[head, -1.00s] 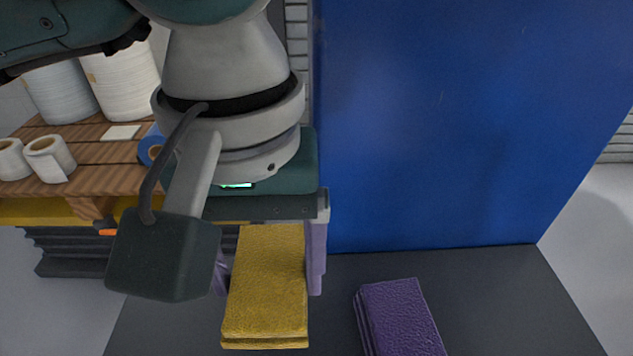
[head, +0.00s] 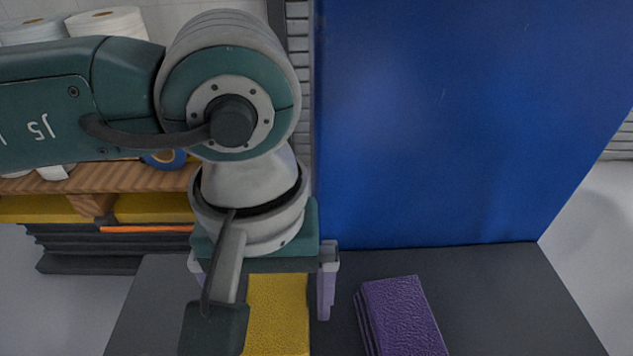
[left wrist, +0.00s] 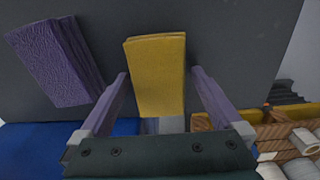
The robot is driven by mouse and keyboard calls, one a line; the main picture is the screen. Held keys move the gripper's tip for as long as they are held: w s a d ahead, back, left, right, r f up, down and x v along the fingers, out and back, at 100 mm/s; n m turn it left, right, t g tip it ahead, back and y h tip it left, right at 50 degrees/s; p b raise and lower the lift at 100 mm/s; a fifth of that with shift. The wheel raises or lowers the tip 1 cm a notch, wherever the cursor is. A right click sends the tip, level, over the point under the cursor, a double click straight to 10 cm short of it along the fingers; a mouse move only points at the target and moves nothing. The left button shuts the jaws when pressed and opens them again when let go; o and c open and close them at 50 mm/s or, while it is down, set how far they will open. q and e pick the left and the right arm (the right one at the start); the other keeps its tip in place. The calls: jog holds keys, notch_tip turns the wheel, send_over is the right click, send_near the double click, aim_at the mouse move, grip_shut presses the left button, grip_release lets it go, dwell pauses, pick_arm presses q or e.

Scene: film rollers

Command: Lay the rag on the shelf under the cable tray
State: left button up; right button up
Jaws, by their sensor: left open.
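A folded yellow cloth (head: 280,315) sits over the dark grey surface (head: 480,300), seemingly lying on it; its near end is cut off in the head view. A folded purple cloth (head: 402,315) lies on that surface to its right. The frames do not settle which is the rag. My left gripper (head: 262,308) is open, pointing down, with its fingers on either side of the yellow cloth. In the left wrist view the yellow cloth (left wrist: 157,60) shows between the fingers, with a gap on each side. No cable tray is recognisable. My right gripper is not in view.
A large blue panel (head: 450,120) stands upright along the back of the grey surface. On the left, a wooden pallet (head: 130,178) carries white rolls (head: 105,24) and a blue-cored roll (head: 163,158). The grey surface right of the purple cloth is bare.

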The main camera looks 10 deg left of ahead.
aim_at(274, 304)
pick_arm(q)
notch_tip(274, 304, up, 12)
jog(key=b, duration=0.1)
dwell(0.5)
jog(key=shift+s, duration=0.1)
dwell(0.4)
